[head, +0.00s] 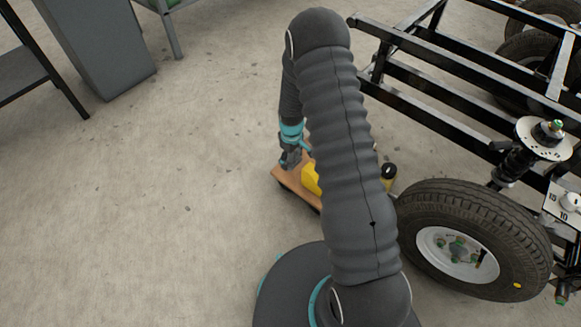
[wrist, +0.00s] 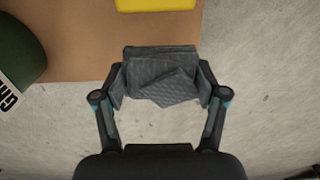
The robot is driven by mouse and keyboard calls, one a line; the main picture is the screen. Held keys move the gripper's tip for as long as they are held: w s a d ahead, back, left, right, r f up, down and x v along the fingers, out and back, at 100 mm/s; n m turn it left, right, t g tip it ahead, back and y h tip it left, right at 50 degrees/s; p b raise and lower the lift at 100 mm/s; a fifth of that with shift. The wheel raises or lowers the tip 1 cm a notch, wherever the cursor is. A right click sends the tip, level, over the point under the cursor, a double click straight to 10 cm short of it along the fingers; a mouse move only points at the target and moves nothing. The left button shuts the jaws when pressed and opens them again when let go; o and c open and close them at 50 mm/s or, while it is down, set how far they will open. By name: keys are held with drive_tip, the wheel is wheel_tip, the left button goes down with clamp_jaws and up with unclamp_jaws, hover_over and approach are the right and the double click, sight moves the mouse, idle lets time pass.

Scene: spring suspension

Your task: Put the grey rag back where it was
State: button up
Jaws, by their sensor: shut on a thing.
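The grey rag (wrist: 160,75) is a folded, textured cloth between the two fingers of my gripper (wrist: 161,88) in the wrist view. My gripper is shut on it. In that view the rag overlaps the edge of a brown wooden board (wrist: 70,25), with bare floor below it; I cannot tell whether it touches the board. In the head view my gripper (head: 290,160) is over the left end of the low wooden board (head: 295,190). The rag cannot be made out there.
A yellow object (head: 311,180) sits on the board, and a dark green labelled container (wrist: 20,55) stands left in the wrist view. A wheel (head: 470,240) and black frame (head: 430,70) are at right. The floor at left (head: 150,220) is clear.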

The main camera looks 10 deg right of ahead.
sight(292, 171)
drive_tip(key=shift+f, duration=2.6)
drive_tip(key=shift+f, duration=0.15)
drive_tip(key=o, duration=1.3)
